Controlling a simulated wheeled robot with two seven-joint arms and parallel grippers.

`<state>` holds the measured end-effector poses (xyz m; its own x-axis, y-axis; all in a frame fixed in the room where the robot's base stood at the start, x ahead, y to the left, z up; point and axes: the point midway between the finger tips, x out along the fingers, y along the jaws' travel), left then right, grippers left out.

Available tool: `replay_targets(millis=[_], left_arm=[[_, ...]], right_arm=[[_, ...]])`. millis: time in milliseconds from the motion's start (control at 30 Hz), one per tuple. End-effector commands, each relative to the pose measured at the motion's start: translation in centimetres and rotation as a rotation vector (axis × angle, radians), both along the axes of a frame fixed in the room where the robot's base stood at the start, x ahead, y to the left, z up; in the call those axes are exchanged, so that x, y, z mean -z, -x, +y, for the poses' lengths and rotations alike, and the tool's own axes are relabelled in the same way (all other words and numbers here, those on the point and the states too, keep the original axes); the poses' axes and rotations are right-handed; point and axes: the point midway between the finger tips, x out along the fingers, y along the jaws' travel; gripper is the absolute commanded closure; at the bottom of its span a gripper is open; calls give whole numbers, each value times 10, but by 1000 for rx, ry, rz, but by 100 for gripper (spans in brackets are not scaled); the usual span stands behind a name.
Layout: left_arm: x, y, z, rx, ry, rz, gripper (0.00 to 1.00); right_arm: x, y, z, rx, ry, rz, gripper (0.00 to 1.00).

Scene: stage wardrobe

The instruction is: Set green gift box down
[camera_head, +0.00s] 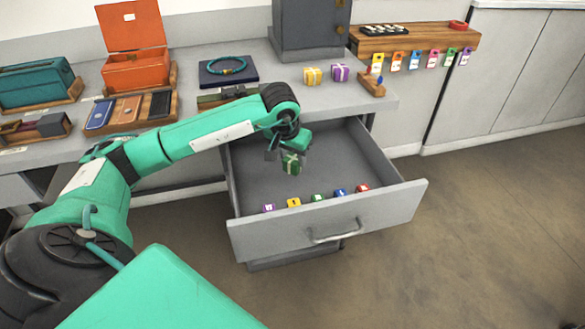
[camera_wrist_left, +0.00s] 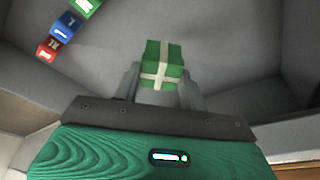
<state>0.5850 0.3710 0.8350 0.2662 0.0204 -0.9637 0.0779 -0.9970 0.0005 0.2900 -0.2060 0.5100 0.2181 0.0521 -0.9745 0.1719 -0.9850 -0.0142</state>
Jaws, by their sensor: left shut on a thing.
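The green gift box (camera_head: 291,164) with a pale ribbon is between the fingers of my left gripper (camera_head: 280,154). In the left wrist view the green gift box (camera_wrist_left: 161,66) sits between the two grey fingertips, and the left gripper (camera_wrist_left: 160,88) is shut on it. In the head view it is over the inside of the open grey drawer (camera_head: 255,188). I cannot tell whether the box touches the drawer floor. My right gripper is not in view.
Several small coloured cubes, including a green one (camera_head: 318,198) and a red one (camera_head: 362,188), line the drawer's front. A yellow gift box (camera_head: 313,76) and a purple gift box (camera_head: 340,72) stand on the counter above. The drawer's right part is clear.

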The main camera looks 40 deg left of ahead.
Motion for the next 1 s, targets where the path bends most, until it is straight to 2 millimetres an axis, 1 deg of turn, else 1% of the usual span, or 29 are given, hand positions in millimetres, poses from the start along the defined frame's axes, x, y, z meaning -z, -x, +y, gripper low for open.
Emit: replay_targets(millis=[167,400,733,833,867,933,967,1000], left_arm=[[12,0,0,0,0,0,80],[46,1,0,0,0,2,80],[49,0,0,1,0,-2,80],[50,0,0,1,0,-2,80],[50,0,0,0,0,-1,54],[49,0,0,0,0,-1,40],[49,0,0,0,0,-1,36],[49,0,0,0,0,-1,36]], right_arm=[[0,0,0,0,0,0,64],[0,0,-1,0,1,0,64],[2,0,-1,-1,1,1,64],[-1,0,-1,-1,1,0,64],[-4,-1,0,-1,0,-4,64],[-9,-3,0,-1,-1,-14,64],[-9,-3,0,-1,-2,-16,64],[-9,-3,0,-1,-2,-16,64]])
